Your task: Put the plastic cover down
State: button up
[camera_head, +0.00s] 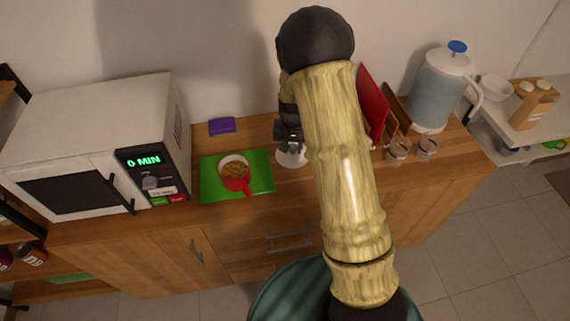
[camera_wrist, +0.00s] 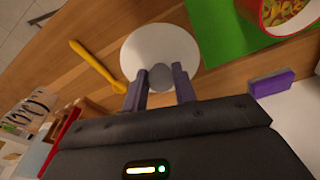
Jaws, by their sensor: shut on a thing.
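The plastic cover (camera_wrist: 160,48) is a white round disc with a grey knob, seen in the wrist view. My gripper (camera_wrist: 158,84) is shut on the cover's knob, with one purple-grey finger on each side. In the head view the cover (camera_head: 291,156) shows as a pale disc below my gripper (camera_head: 288,138), over the wooden counter, right of the green mat. My arm hides part of that area. I cannot tell whether the cover touches the counter.
A bowl of food (camera_head: 234,171) with a red part sits on the green mat (camera_head: 208,190). A purple block (camera_head: 222,126) lies behind it. A yellow utensil (camera_wrist: 95,62) lies beside the cover. The microwave (camera_head: 90,140) stands left; two small jars (camera_head: 413,150) and a water dispenser (camera_head: 438,90) stand right.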

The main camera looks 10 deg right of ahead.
aim_at(293, 154)
notch_tip(293, 154, down, 5)
jog(key=shift+r+p, duration=0.1)
jog(key=shift+p, duration=0.3)
jog(key=shift+f, duration=0.2)
jog(key=shift+f+p, duration=0.45)
jog(key=shift+f, duration=1.5)
jog(key=shift+f, duration=0.1)
jog(key=o, duration=1.1)
jog(key=shift+c, duration=0.2)
jog(key=r, duration=0.4)
jog(key=s+r+b, duration=0.1)
jog(key=r, duration=0.3)
jog(key=r+b, duration=0.1)
jog(key=r, duration=0.3)
jog(key=shift+s+a+r, duration=0.1)
jog(key=shift+s+a, duration=0.1)
